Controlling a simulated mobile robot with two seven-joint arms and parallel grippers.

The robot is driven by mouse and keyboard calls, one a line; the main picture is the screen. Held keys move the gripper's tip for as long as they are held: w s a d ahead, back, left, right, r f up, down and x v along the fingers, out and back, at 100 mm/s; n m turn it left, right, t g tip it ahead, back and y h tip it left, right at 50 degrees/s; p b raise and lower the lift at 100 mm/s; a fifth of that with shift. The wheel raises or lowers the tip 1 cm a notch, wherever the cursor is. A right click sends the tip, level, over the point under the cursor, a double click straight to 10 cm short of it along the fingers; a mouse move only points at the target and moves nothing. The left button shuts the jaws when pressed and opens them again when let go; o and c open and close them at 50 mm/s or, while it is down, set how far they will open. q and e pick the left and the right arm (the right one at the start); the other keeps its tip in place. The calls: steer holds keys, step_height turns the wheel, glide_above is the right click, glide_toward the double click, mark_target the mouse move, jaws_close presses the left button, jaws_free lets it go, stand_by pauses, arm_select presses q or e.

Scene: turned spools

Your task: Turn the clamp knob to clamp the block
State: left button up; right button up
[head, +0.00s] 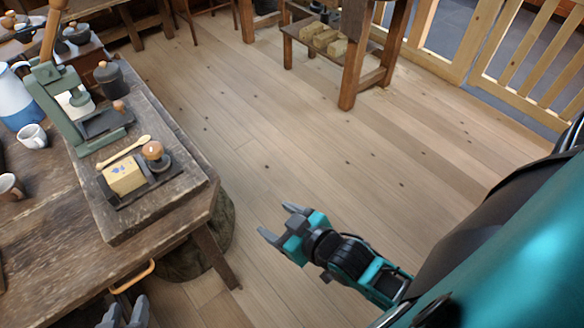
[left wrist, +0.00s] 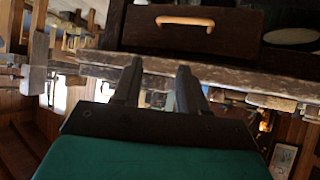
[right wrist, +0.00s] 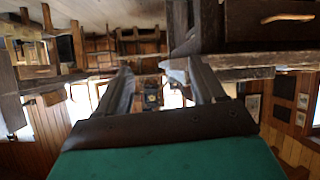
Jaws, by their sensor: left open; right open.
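The clamp knob (head: 153,150), a rounded wooden knob on a dark post, stands at the back right of a dark clamp base on a worn wooden board. The pale yellow block (head: 123,177), with small purple marks, sits on that base just left of and in front of the knob. My left gripper (head: 127,306) is open and empty at the bottom edge, in front of the table; its fingers also show in the left wrist view (left wrist: 160,85). My right gripper (head: 279,221) is open and empty over the floor, right of the table. Neither touches the clamp.
A wooden spoon (head: 124,152) lies behind the block. A green press (head: 72,105), a dark lidded jar (head: 108,76), a white cup (head: 32,136) and a blue-white jug (head: 18,100) stand further back and left. A drawer handle (head: 133,278) sticks out in front.

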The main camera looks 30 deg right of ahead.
steer(key=shift+s+d+f+m+g, duration=0.2)
steer(key=shift+s+f, duration=0.15)
steer(key=shift+s, duration=0.2)
steer(key=shift+s+d+f+m+g, duration=0.2)
steer(key=shift+s+f, duration=0.15)
steer(key=shift+s, duration=0.2)
